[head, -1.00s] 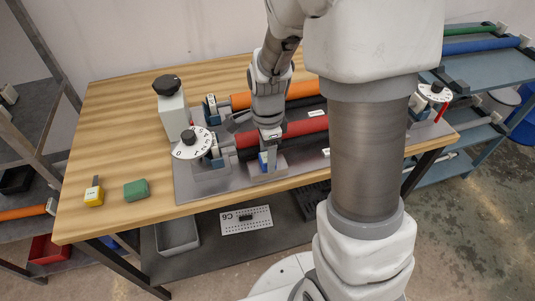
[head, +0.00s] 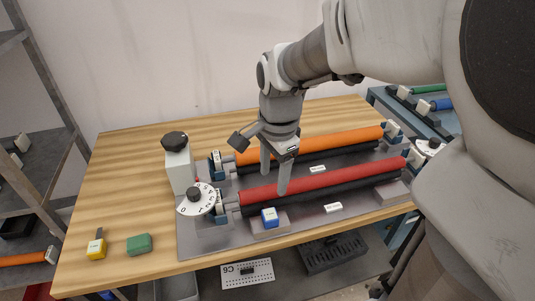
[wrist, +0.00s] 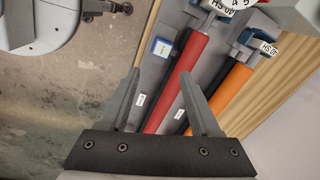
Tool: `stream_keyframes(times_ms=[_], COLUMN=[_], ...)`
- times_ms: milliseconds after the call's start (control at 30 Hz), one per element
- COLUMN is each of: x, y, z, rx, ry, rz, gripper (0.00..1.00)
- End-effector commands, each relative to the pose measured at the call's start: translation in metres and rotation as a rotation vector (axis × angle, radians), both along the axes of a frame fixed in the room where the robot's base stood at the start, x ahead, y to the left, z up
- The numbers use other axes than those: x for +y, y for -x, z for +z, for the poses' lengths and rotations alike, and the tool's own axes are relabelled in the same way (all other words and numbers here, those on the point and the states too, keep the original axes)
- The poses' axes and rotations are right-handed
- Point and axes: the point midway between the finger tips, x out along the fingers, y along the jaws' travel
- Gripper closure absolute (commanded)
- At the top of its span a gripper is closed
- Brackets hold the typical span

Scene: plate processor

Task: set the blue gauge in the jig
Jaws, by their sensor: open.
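The blue gauge (head: 270,217), a small block with a pale top, sits on a grey block (head: 270,231) at the front left of the machine's base plate. This grey block looks like the jig; how deep the gauge sits in it I cannot tell. The gauge also shows in the wrist view (wrist: 161,47), beyond my fingertips. My gripper (head: 274,180) is open and empty, fingers pointing down above the red roller. It is apart from the gauge, behind and above it. In the wrist view my gripper (wrist: 159,74) has its fingers spread wide.
The red roller (head: 320,180) and orange roller (head: 320,146) lie across the base plate. A dial (head: 196,198) and a grey post with a black knob (head: 178,165) stand at left. A yellow gauge (head: 97,248) and green block (head: 139,244) lie on bare wood at front left.

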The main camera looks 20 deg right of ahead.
Motion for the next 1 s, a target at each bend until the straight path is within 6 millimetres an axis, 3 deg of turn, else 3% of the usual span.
stream_keyframes(times_ms=[100,300,600,800,1000], x=[0.0,0.0,0.0,-0.001,-0.001], y=[0.022,0.059,0.105,0.115,0.116], z=[0.025,0.054,0.072,0.074,0.074], rx=[-0.088,-0.217,-0.339,-0.355,-0.355], ry=[0.022,0.116,0.32,0.382,0.385], rz=[0.228,0.622,1.1,1.217,1.225], gripper=[0.36,0.36,0.36,0.36,0.36])
